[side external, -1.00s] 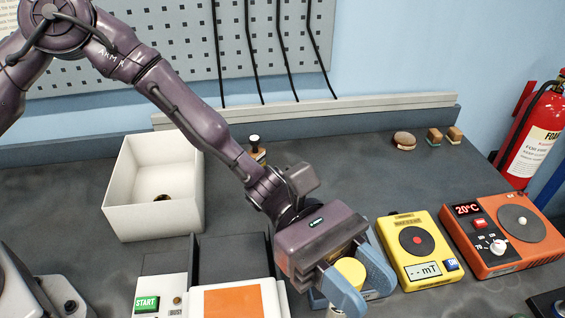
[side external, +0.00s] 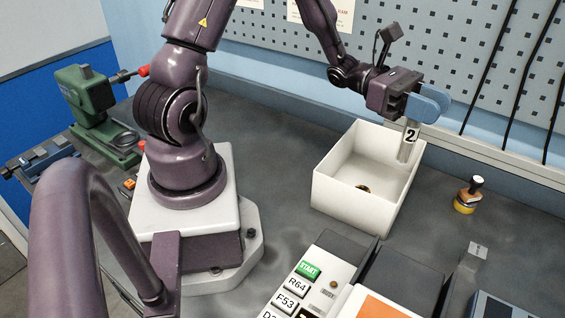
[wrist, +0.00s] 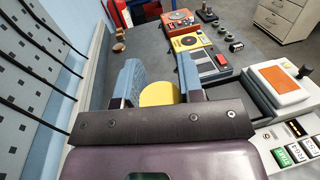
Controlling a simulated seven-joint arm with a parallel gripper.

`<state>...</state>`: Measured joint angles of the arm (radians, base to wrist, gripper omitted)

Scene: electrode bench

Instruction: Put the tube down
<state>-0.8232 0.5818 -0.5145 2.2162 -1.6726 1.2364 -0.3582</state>
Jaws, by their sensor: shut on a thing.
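My gripper (side external: 425,104), with blue fingers, is shut on a grey tube (side external: 406,153) with a "2" label. The tube hangs nearly upright at the right wall of the open white box (side external: 340,200). I cannot tell whether its lower end is inside the box rim or just behind it. In the wrist view, the tube's yellow round top (wrist: 160,94) sits between the two blue fingers (wrist: 158,76). The tube's lower part is hidden there.
A machine with a START button (side external: 308,270) is in front. The wrist view shows a yellow meter (wrist: 192,50) and an orange hot plate (wrist: 180,22). Bench between box and stopper is clear.

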